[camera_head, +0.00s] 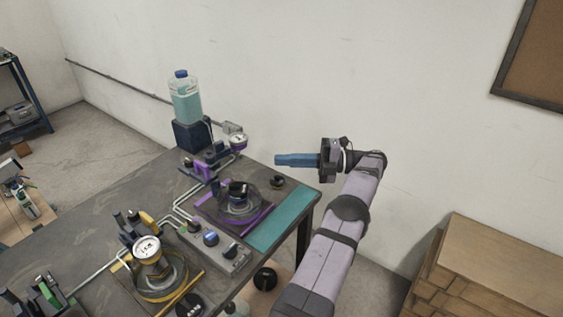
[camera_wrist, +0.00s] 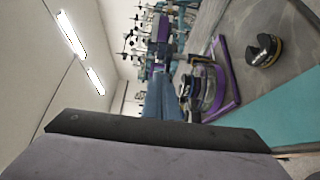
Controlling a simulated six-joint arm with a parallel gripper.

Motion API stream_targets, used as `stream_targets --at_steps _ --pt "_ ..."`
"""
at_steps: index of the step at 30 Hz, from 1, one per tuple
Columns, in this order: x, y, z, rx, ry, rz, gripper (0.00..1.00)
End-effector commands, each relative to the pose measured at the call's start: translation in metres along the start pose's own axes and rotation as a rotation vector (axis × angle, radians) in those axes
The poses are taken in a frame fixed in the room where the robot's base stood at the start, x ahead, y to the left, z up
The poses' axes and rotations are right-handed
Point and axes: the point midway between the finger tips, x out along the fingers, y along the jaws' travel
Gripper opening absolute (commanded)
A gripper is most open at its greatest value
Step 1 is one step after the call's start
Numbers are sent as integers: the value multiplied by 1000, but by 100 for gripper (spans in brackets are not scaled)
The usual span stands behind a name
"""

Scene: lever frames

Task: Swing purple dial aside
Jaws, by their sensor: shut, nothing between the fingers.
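The purple-edged dial unit (camera_head: 240,205) lies on the workbench: a dark base with purple trim, a ring and a dark knob on top. I take this as the purple dial; a purple bracket (camera_head: 203,170) stands just behind it. The unit also shows in the wrist view (camera_wrist: 219,97), right of my fingers. My gripper (camera_head: 277,160) has blue fingers, shut and empty, pointing left above the back right part of the bench. In the wrist view my gripper (camera_wrist: 165,98) hides part of what lies beyond. The fingers look apart from the dial.
The workbench (camera_head: 95,210) has a teal strip (camera_head: 285,215) along its right edge. A bottle (camera_head: 185,97) stands at the back, near a white gauge (camera_head: 239,139). A yellow-trimmed gauge unit (camera_head: 147,248) and a knob panel (camera_head: 212,245) are nearer. A black knob (camera_head: 277,181) sits right of the dial.

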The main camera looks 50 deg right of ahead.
Motion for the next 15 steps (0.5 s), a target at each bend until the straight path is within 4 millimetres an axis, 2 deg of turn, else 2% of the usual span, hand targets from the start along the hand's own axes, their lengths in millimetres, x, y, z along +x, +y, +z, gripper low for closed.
stream_targets --at_steps 4,7,15 --pt "-1 4 0 -1 -1 0 0" --pt "-2 24 1 -30 -3 -13 0" --pt "-2 107 -6 -119 -9 -56 0"
